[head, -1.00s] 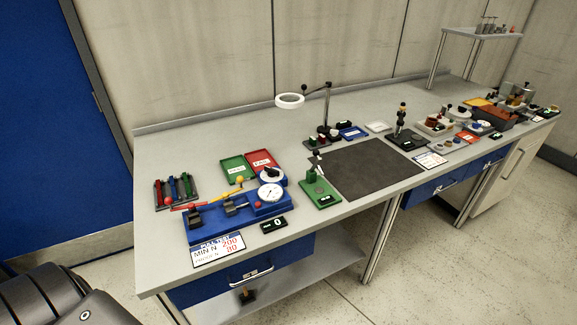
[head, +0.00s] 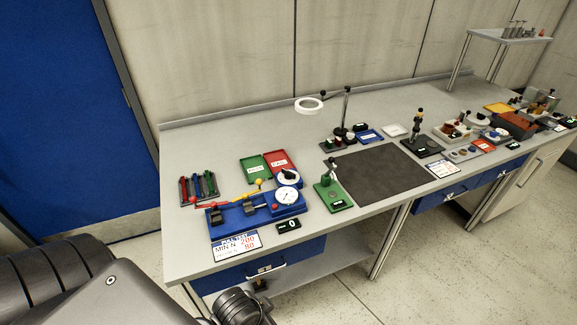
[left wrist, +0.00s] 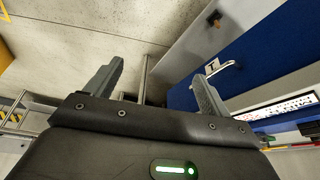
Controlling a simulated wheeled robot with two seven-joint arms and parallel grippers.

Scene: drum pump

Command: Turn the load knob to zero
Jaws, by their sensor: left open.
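A blue tester (head: 245,211) sits on the left part of the bench. A round white dial gauge (head: 287,196) is on its right end. Just behind the gauge is a black knob on a white disc (head: 288,176), which looks like the load knob; its setting is too small to read. A small black display (head: 288,225) in front seems to show 0. My left gripper (left wrist: 158,71) is open and empty in the left wrist view, below bench height near the blue drawer front, apart from the tester. My right gripper is not in view.
The bench edge and drawer handle (head: 265,269) lie between my left arm and the tester. A paper sign (head: 236,246) is in front of the tester. Green (head: 255,169) and red (head: 281,161) trays stand behind; a green stand (head: 332,194) is to the right.

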